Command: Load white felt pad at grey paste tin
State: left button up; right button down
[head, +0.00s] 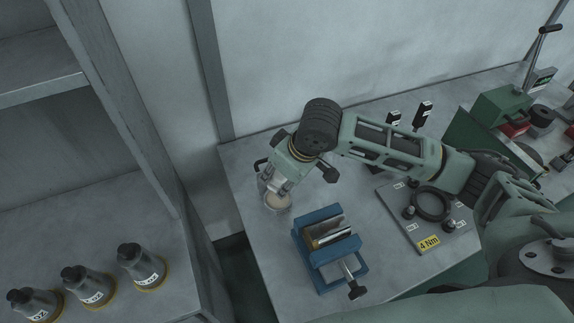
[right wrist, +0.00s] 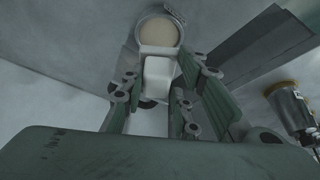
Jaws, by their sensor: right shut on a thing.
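The grey paste tin (head: 278,207) stands near the left edge of the bench in the head view, a round tin with pale tan paste showing in its open top. In the right wrist view the tin (right wrist: 158,22) is at the top. My right gripper (head: 281,186) is shut on the white felt pad (right wrist: 156,66), a small pale block between its fingers. The pad's far end overlaps the near rim of the tin in the wrist view. I cannot tell whether it touches the paste. My left gripper is not in view.
A blue vise (head: 318,270) holding a shiny metal part stands right of the tin. A plate with a black ring (head: 432,204) and a "4 Nm" label lies farther right. Several dark-capped bottles (head: 140,266) stand on the left shelf. A gap separates shelf and bench.

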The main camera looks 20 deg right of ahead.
aim_at(280, 187)
jog(key=shift+w+f+n+p, duration=0.3)
jog(key=shift+f+n, duration=0.15)
jog(key=shift+f, duration=0.2)
jog(key=shift+w+f+n+p, duration=0.15)
jog(key=shift+f+n+p, duration=0.15)
jog(key=shift+f+n, duration=0.25)
jog(key=shift+f+y, duration=0.3)
jog(key=shift+f, duration=0.05)
notch_tip(280, 187, down, 2)
jog(key=b, duration=0.3)
jog(key=shift+f, duration=0.2)
jog(key=shift+w+f+b, duration=0.1)
jog(key=shift+f+b, duration=0.3)
jog(key=shift+b, duration=0.35)
jog(key=shift+r, duration=0.1)
jog(key=shift+f, duration=0.35)
jog(key=shift+f+p, duration=0.1)
jog(key=shift+p, duration=0.4)
dwell(1.0)
